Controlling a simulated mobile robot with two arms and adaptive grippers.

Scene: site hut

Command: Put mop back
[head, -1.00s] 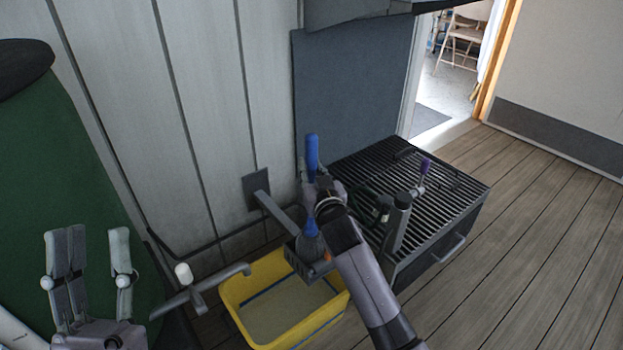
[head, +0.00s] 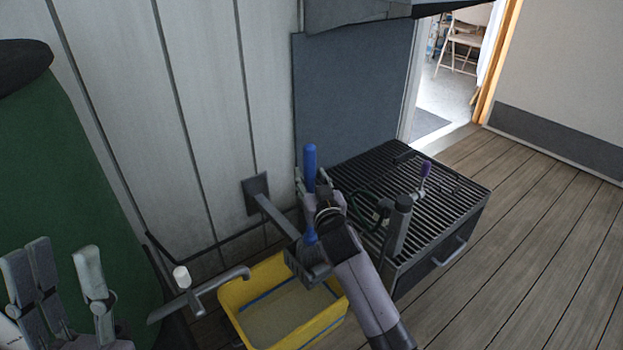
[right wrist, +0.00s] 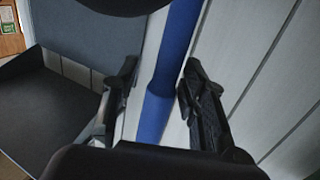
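The mop's blue handle (head: 310,165) stands about upright in the head view. Its lower blue part meets the grey holder (head: 312,262) at the end of a wall-mounted arm; the exact contact is too small to tell, and the mop's lower end is hidden. My right gripper (head: 313,188) is around the handle. In the right wrist view the handle (right wrist: 156,112) passes between the fingers of this gripper (right wrist: 160,78), with a visible gap on the left side, so it is open. My left gripper (head: 58,280) is open and empty at the lower left.
A yellow tub (head: 285,338) stands on the floor below the holder. A tap (head: 195,290) is left of it. A black slatted box (head: 440,225) stands to the right. A green rounded object (head: 60,170) is at left. The wooden floor at right is clear.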

